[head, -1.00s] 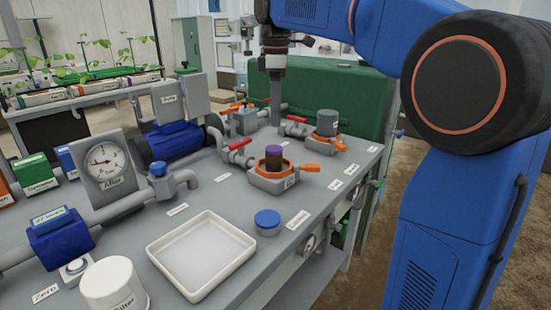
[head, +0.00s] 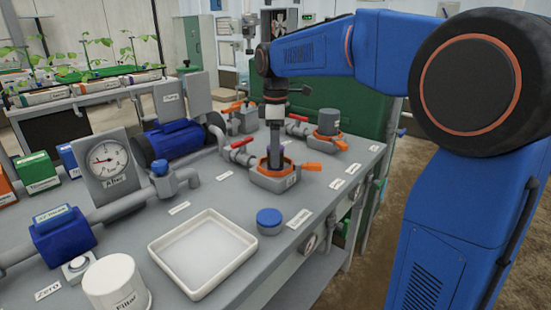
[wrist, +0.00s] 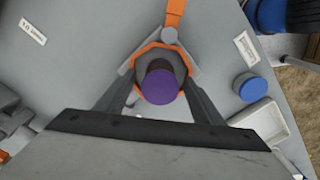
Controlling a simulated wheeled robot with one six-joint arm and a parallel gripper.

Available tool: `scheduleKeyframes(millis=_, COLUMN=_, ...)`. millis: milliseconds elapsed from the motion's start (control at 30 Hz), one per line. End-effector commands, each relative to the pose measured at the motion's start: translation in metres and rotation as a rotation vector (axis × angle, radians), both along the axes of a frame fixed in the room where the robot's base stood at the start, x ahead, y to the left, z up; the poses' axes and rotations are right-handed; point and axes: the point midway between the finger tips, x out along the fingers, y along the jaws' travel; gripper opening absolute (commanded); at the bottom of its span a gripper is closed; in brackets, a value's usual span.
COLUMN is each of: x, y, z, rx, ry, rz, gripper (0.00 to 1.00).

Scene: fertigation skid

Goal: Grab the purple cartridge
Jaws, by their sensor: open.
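The purple cartridge (wrist: 160,86) stands upright in an orange-ringed housing on the grey bench; the wrist view shows its round purple top and a dark body. My gripper (wrist: 161,82) is open and straddles the cartridge, one finger on each side with visible gaps. In the head view my gripper (head: 275,150) points straight down over the housing (head: 275,180) and hides most of the cartridge. Whether the fingertips reach below the purple top is hard to tell.
A second orange-ringed housing with a grey cartridge (head: 329,122) stands behind to the right. A blue-capped jar (head: 269,220) and white tray (head: 203,252) are in front. Red-handled valves (head: 240,147), pipes and a blue pump (head: 175,140) lie to the left.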

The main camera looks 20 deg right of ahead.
Motion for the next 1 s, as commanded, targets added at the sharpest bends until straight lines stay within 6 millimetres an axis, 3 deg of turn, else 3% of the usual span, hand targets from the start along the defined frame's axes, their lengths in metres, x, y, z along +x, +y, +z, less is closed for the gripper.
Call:
scheduleKeyframes(millis=100, x=-0.001, y=0.000, z=-0.009, rx=-0.001, ry=0.001, rz=0.000, gripper=0.62)
scheduleKeyframes(millis=367, x=0.000, y=0.000, z=-0.011, rx=0.000, ry=0.000, rz=0.000, gripper=0.62)
scheduleKeyframes(millis=567, x=0.000, y=0.000, z=-0.011, rx=0.000, ry=0.000, rz=0.000, gripper=0.15)
scheduleKeyframes(millis=867, x=0.000, y=0.000, z=-0.008, rx=0.000, ry=0.000, rz=0.000, gripper=0.15)
scheduleKeyframes(millis=1000, x=0.001, y=0.000, z=0.006, rx=0.000, ry=-0.003, rz=0.000, gripper=0.15)
